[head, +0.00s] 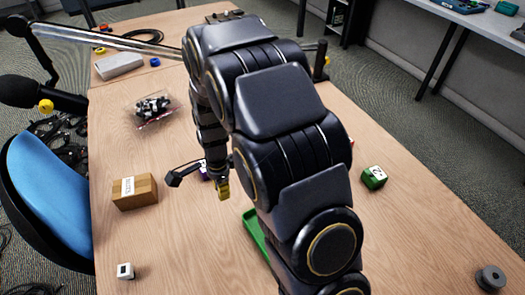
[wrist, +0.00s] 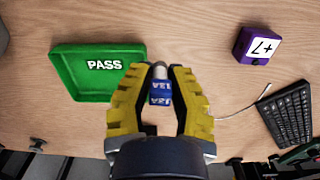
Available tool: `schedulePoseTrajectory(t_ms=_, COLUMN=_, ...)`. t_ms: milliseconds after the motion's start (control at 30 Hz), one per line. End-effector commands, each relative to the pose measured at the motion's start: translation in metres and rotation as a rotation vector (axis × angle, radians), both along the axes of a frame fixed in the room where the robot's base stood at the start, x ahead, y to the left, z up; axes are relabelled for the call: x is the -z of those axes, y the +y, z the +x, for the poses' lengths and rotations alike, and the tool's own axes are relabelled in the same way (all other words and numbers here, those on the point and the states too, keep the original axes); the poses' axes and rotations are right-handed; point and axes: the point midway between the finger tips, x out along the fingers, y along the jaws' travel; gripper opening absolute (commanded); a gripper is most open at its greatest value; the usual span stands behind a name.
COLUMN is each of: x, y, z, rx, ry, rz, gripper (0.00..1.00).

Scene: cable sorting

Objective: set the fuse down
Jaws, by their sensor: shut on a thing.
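My gripper (wrist: 160,71) has yellow fingers and is shut on a small blue fuse (wrist: 161,92) with a metal end cap and "13A" print. The green tray marked "PASS" (wrist: 75,82) is just left of the fingertips in the wrist view, and the fuse is near its right edge. I cannot tell the fuse's height above the table. In the head view my gripper (head: 222,188) points down past my arm. The green tray (head: 250,222) there is mostly hidden behind my arm, and the fuse cannot be made out.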

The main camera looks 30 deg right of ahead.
Motion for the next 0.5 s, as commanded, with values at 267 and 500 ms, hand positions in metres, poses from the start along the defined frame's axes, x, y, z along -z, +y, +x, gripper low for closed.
schedulePoseTrajectory(t_ms=267, x=-0.001, y=-0.114, z=0.048, rx=0.003, ry=-0.005, rz=-0.022, gripper=0.00)
schedulePoseTrajectory(t_ms=500, x=-0.002, y=-0.158, z=0.055, rx=0.006, ry=-0.001, rz=-0.037, gripper=0.00)
